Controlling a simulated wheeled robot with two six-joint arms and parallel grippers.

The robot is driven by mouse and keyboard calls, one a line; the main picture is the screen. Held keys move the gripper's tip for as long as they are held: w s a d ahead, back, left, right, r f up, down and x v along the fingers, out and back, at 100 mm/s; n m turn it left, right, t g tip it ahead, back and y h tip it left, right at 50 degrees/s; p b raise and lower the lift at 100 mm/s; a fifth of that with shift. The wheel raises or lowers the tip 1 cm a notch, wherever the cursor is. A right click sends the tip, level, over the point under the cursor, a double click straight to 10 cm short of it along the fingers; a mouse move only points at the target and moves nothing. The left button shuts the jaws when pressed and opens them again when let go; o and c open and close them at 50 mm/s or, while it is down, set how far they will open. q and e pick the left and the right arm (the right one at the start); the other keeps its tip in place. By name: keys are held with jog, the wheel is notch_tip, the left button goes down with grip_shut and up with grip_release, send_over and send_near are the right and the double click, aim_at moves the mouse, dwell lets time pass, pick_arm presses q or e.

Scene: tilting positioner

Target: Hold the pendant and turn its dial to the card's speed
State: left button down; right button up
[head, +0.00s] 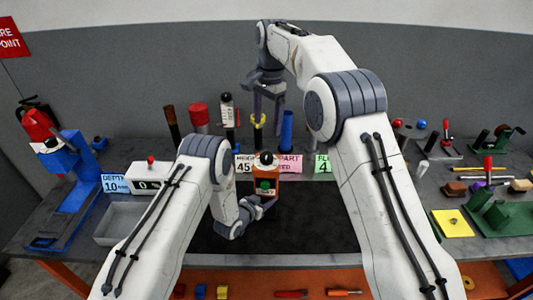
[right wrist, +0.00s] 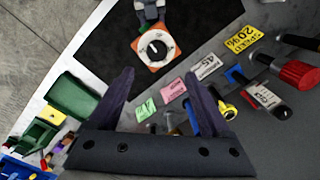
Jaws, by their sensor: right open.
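The yellow speed card (right wrist: 243,39) reads "SPEED 20%".
White (head: 244,164), pink (head: 291,164) and green (head: 323,164) cards stand behind the mat. A blue DEPTH card (head: 115,184) is at left by a grey tray (head: 120,222). Upright tools line the back. Green fixtures (head: 500,215) are at right. The dark mat (head: 310,225) is otherwise clear.

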aim_at(266, 155)
notch_tip(266, 155, down, 12)
jog(key=n, duration=0.2)
jog(key=shift+a+r+n+h, duration=0.1)
jog(key=shift+r+n+h, duration=0.1)
jog(key=shift+n+h, duration=0.15)
grip_shut()
dwell(0.4)
jog(key=shift+n, duration=0.25)
